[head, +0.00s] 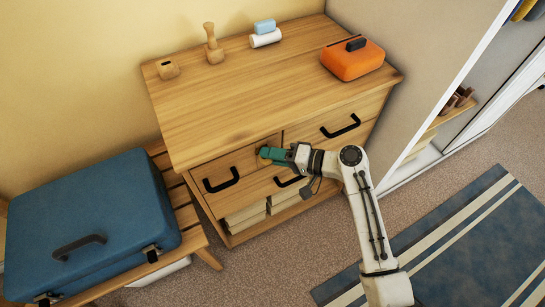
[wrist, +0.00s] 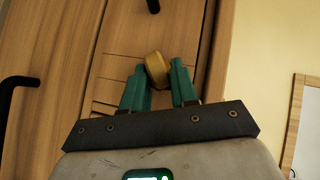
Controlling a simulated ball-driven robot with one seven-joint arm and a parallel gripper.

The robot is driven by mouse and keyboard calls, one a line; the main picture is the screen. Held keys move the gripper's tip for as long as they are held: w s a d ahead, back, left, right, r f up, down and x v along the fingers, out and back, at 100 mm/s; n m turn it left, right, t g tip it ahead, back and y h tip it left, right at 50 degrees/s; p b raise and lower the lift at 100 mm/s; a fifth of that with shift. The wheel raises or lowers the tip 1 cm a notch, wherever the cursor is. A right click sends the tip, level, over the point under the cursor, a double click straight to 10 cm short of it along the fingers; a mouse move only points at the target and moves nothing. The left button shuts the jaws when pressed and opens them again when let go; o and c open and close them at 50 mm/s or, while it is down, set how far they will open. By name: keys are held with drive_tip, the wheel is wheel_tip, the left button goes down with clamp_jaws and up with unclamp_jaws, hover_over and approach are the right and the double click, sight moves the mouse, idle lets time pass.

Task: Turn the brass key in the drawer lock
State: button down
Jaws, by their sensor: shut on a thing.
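The brass key (wrist: 157,68) shows its round, golden bow between the teal fingertips of my gripper (wrist: 159,72) in the wrist view. My gripper is shut on the bow, which looks tilted. The key's shaft and the lock are hidden behind the bow and fingers. In the head view my gripper (head: 269,154) reaches the front of the upper left drawer (head: 245,162), near its right end. Only a small bit of brass (head: 263,151) shows at the fingertips there.
The wooden dresser (head: 240,100) has black handles, one (head: 221,180) left of my gripper. An orange case (head: 352,60) and small items stand on top. A blue suitcase (head: 90,220) lies on a slatted bench at left. Carpet is open in front, with a striped rug (head: 470,245) at right.

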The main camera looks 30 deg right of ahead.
drive_tip(key=c, duration=1.7)
unclamp_jaws()
drive_tip(key=shift+w+a+r+m+t+y+b, duration=0.15)
drive_tip(key=shift+m+t+y+b, duration=0.1)
drive_tip(key=shift+m+y+b, duration=0.25)
drive_tip(key=shift+s+a+m+t+y+b, duration=0.1)
drive_tip(key=shift+m+t+y+b, duration=0.15)
drive_tip(key=shift+b, duration=0.35)
drive_tip(key=shift+w+a+r+m+t+y+b, duration=0.15)
drive_tip(key=shift+m+t+y+b, duration=0.1)
drive_tip(key=shift+y+b, duration=0.25)
drive_tip(key=shift+s, duration=0.1)
drive_tip(key=shift+r+m, duration=0.15)
drive_tip(key=shift+m, duration=0.15)
drive_tip(key=o, duration=0.7)
drive_tip(key=shift+o, duration=0.6)
drive_tip(key=shift+a, duration=0.3)
drive_tip(key=o, duration=0.3)
drive_tip(key=shift+d, duration=0.2)
drive_tip(key=shift+d+f+t, duration=0.1)
drive_tip(key=shift+f+t, duration=0.1)
drive_tip(key=shift+t, duration=0.05)
drive_tip(key=o, duration=0.6)
drive_tip(key=shift+d, duration=0.2)
drive_tip(key=shift+c, duration=0.4)
